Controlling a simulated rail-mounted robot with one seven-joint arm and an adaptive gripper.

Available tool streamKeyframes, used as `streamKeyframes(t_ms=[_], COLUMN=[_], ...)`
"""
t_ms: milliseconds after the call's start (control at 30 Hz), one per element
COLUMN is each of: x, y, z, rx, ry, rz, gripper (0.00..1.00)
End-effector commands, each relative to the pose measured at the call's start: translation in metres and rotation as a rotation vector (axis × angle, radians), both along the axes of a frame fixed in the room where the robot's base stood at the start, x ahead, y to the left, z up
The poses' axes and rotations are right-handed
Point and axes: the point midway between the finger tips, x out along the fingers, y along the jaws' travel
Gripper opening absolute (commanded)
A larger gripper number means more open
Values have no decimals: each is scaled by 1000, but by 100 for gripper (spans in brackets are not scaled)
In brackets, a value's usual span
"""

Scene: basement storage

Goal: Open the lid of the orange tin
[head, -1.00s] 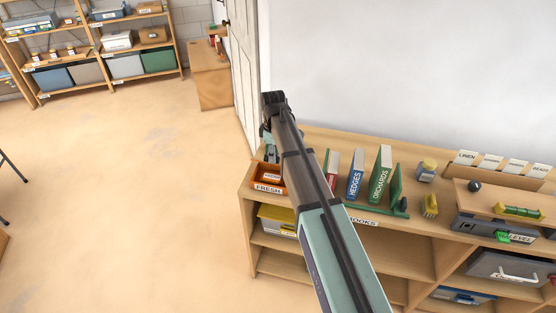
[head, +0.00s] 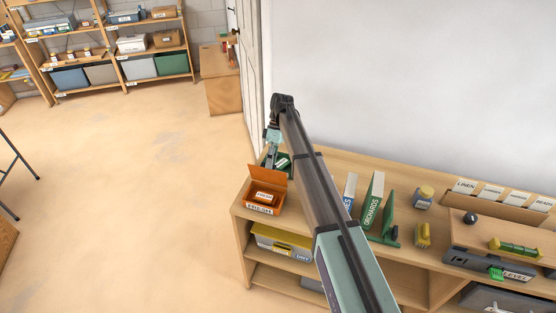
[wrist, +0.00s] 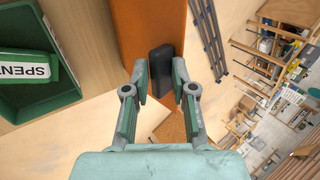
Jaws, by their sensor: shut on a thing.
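The orange tin (head: 250,206) stands at the left end of the low shelf top in the head view. Its lid (head: 267,182) stands raised at the tin's back, and a small white-labelled thing lies inside. My gripper (head: 269,159) is just behind the lid's upper edge. In the wrist view the orange panel (wrist: 150,22) fills the top middle, with a dark tab (wrist: 160,72) on it. The fingers of my gripper (wrist: 161,78) stand either side of the tab and are shut on it. The exact contact is hard to see.
A green tin (wrist: 58,100) marked SPENT sits close beside my gripper. My arm passes over the books. Open floor lies left of the shelf.

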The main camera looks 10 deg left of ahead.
Motion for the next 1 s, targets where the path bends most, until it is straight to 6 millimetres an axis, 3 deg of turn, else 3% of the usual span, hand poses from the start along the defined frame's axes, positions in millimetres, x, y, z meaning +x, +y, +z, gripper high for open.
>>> streamKeyframes(t_ms=[33, 300, 333, 367, 433, 500, 667, 1000], x=[4, 4, 4, 3, 3, 3, 3, 2], y=[-6, -6, -6, -6, -6, -6, -5, -9], z=[-18, -18, -18, -18, -18, -18, -16, -16], rx=[-18, -18, -18, -17, -18, -18, -17, -20], ry=[-14, -14, -14, -14, -12, -13, -14, -24], rz=[-9, -8, -8, -8, -7, -7, -7, -9], gripper=[0, 0, 29, 35, 35, 42, 36, 35])
